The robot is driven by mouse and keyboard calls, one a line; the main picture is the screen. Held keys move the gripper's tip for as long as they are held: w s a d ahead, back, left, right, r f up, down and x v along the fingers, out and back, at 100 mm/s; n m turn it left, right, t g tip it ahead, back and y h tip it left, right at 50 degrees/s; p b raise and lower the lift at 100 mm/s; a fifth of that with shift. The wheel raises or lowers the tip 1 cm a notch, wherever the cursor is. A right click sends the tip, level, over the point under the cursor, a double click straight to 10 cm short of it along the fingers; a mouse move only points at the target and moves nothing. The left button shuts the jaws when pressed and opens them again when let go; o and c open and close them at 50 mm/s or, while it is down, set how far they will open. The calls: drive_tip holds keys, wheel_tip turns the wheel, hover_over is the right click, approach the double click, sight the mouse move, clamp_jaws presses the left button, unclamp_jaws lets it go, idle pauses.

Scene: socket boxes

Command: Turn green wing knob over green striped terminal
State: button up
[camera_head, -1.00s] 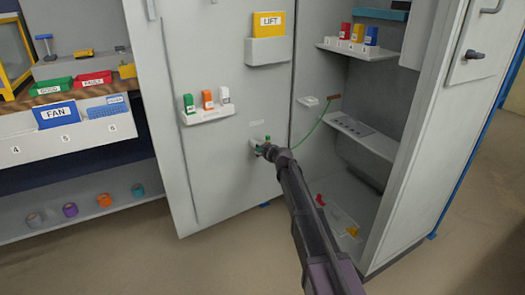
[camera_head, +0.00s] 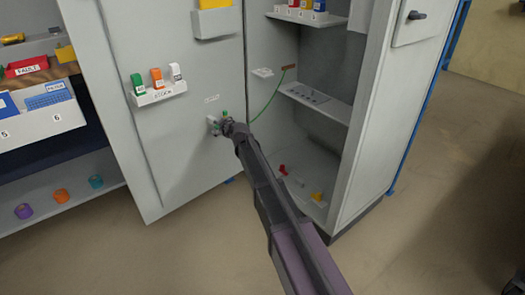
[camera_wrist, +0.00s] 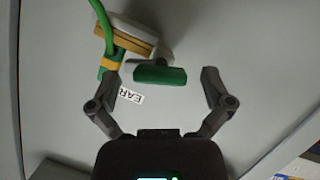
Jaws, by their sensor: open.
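The green wing knob (camera_wrist: 160,76) shows in the wrist view as a wide green bar on a dark shaft, in front of a pale terminal block (camera_wrist: 135,35). The green-and-yellow striped terminal (camera_wrist: 111,60) is at the left of the block, with a green cable (camera_wrist: 97,18) running up from it. My gripper (camera_wrist: 161,82) is open, with one finger on each side of the knob. The left finger is nearer to the knob and to the striped terminal; a gap shows at the right finger. In the head view, my gripper (camera_head: 229,126) is at the cabinet door and partly hides the block.
The grey door (camera_head: 180,140) carries a small shelf (camera_head: 158,95) with green, orange and white pieces above left of my gripper. The green cable (camera_head: 268,109) stretches to the open cabinet's interior. Red and yellow pieces lie on the cabinet floor. A label is partly hidden below the knob.

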drive_tip(key=n, duration=0.1)
drive_tip(key=n+t+h+b, duration=0.1)
drive_tip(key=shift+s+f+n+t+b, duration=0.1)
drive_tip(key=shift+f+n+t+b, duration=0.05)
drive_tip(key=shift+n+t+b, duration=0.15)
drive_tip(key=n+t+b, duration=0.1)
drive_tip(key=n+b, duration=0.1)
drive_tip(key=n, duration=0.1)
drive_tip(key=shift+a+h, duration=0.1)
drive_tip(key=shift+h, duration=0.2)
drive_tip(key=p+v, duration=0.2)
drive_tip(key=v, duration=1.2)
drive_tip(key=s+d+r+m+g+h+p, duration=0.1)
drive_tip(key=s+d+m+g+h+p, duration=0.2)
drive_tip(key=s+d+m+g+p, duration=0.5)
drive_tip(key=s+d+m+p, duration=0.1)
drive_tip(key=s+d+p, duration=0.3)
drive_tip(key=d+p, duration=0.1)
drive_tip(key=shift+d+r+p, duration=0.25)
drive_tip(key=shift+d+p, duration=0.05)
drive_tip(key=shift+p, duration=0.45)
